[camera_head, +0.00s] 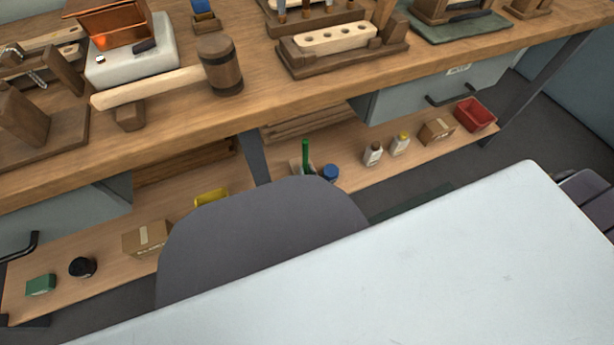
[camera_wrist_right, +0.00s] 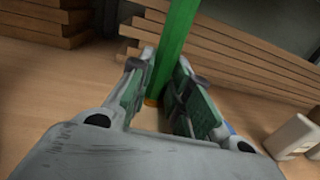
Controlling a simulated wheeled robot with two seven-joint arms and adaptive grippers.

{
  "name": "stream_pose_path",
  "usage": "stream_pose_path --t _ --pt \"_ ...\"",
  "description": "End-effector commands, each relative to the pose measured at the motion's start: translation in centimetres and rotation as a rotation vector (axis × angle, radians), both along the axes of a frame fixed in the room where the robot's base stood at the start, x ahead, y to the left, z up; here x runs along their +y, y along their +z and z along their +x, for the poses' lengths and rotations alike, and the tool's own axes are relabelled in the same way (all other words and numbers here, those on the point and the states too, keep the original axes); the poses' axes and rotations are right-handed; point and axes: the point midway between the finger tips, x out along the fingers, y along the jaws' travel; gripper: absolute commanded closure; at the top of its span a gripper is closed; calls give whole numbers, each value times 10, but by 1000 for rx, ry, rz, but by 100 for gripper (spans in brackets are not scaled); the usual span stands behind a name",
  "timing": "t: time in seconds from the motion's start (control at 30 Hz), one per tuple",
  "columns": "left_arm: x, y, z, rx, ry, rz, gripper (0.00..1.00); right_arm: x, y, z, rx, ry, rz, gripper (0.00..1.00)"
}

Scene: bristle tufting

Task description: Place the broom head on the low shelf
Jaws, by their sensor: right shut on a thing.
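A long green bar (camera_wrist_right: 172,50), seemingly the broom head, stands roughly upright between the fingers of my right gripper (camera_wrist_right: 158,82). The gripper is shut on it. An orange-yellow patch shows at its lower end, close to the wooden low shelf (camera_wrist_right: 35,100); I cannot tell whether it touches. In the head view the bar (camera_head: 305,152) rises above the low shelf (camera_head: 355,179), left of a blue-topped container (camera_head: 330,173). Most of my right gripper is hidden there behind a grey rounded shape. My left gripper is not in view.
Stacked wooden boards (camera_wrist_right: 230,50) lie behind the bar. White bottles (camera_head: 373,154), a cardboard box (camera_head: 436,131) and a red bin (camera_head: 475,115) stand to its right. A yellow thing (camera_head: 211,197) lies to its left. The workbench edge (camera_head: 330,85) overhangs the shelf.

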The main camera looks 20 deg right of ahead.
Motion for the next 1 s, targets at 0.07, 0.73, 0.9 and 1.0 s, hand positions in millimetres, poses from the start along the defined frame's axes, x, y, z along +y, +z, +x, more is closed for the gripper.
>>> stream_pose_path --t 0.07,0.73,0.9,1.0 --pt "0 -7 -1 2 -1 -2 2 0 -5 1 -3 0 0 100" --pt "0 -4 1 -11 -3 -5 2 0 -12 0 1 1 -1 70" --pt "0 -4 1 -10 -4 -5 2 0 -12 0 1 1 -1 59" --pt "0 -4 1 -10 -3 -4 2 0 -12 0 1 1 -1 59"
